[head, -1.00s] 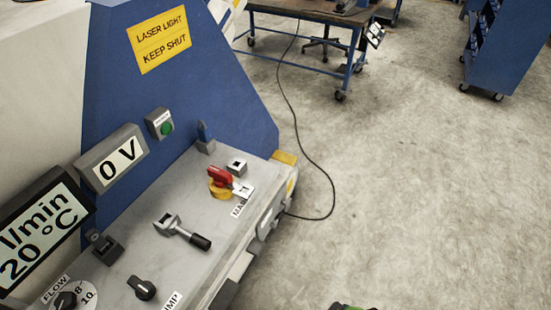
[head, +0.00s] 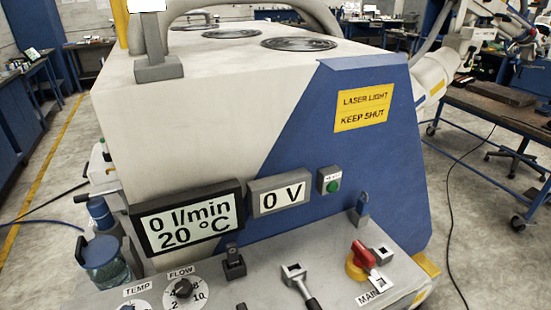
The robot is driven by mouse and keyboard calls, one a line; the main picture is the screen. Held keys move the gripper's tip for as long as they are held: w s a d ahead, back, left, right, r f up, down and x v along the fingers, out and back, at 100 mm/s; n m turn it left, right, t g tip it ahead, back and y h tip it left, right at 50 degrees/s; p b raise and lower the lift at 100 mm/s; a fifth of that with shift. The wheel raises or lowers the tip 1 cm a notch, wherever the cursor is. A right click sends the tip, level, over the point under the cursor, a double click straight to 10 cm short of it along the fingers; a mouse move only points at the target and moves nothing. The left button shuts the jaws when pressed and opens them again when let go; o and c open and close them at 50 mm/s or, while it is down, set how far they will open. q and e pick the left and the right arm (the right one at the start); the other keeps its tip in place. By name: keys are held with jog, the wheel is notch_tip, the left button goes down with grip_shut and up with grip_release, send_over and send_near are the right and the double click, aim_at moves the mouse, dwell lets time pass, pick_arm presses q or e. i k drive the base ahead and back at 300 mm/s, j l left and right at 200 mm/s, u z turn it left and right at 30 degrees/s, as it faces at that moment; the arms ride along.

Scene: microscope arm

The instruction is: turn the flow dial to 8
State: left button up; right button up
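The flow dial (head: 183,289) is a black knob on a round white scale at the bottom left of the panel in the head view. Its label FLOW (head: 181,272) is above it, and the numbers 2, 4, 8 and 10 show around it. Where its pointer stands is too small to tell. The display (head: 188,217) above it reads 0 l/min and 20 °C. Neither of my grippers is in view.
A temp dial (head: 124,305) sits left of the flow dial, cut by the frame edge. To the right are a small black switch (head: 233,262), a lever with a dark handle (head: 300,285) and a red main switch (head: 364,255). A blue-capped jar (head: 103,262) stands at the panel's left.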

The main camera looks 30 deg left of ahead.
aim_at(184, 288)
jog(key=u, duration=1.3)
jog(key=k+l, duration=0.2)
jog(key=k, duration=0.15)
jog(key=k+l, duration=0.2)
jog(key=k, duration=0.15)
